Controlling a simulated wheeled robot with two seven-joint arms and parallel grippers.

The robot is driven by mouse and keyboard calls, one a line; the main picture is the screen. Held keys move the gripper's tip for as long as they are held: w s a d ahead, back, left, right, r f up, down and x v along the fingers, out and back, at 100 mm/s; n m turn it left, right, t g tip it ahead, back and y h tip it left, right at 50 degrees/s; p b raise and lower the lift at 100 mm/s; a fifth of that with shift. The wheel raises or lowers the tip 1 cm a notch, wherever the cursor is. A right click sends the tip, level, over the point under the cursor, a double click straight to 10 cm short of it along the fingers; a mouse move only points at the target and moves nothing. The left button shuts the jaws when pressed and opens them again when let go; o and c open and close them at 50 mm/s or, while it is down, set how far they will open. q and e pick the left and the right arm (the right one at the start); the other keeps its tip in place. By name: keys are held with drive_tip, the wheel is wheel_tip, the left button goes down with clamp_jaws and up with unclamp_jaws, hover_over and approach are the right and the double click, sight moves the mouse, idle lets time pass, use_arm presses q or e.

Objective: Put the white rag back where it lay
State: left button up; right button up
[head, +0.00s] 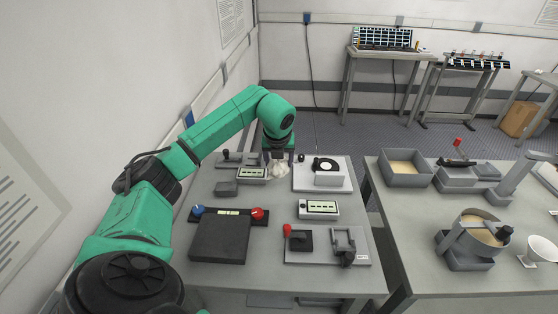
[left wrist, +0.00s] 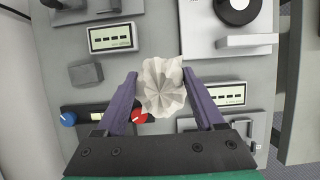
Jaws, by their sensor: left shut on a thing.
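The white rag (head: 280,170) is a crumpled, pleated bundle at the far part of the left table. My left gripper (head: 278,158) is shut on it from above. In the left wrist view the rag (left wrist: 161,88) sits between the two purple-grey fingers (left wrist: 160,76), with folds spreading out past them. I cannot tell whether its underside touches the tabletop. My right gripper is not in view.
A meter box (head: 251,174) stands just left of the rag, and a white plate with a black dial (head: 306,180) just right. A dark box (head: 219,240) with blue and red knobs stands nearer. Bare tabletop (head: 270,195) lies between.

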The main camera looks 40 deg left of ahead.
use_arm(q)
wheel_tip(320, 180, down, 4)
drive_tip(key=b, duration=0.3)
drive_tip(key=shift+s+d+f+b, duration=0.15)
drive_tip(key=shift+f+b, duration=0.1)
drive_tip(key=shift+b, duration=0.1)
wheel_tip(320, 180, down, 7)
drive_tip(key=b, duration=0.5)
drive_tip(key=shift+r+b, duration=0.1)
drive_tip(key=shift+b, duration=0.2)
drive_tip(key=shift+f, duration=0.4)
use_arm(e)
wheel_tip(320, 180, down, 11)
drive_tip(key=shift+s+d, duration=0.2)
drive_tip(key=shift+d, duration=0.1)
use_arm(q)
drive_tip(key=shift+r, duration=0.1)
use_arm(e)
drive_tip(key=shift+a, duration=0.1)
use_arm(q)
drive_tip(key=shift+f+b, duration=0.55)
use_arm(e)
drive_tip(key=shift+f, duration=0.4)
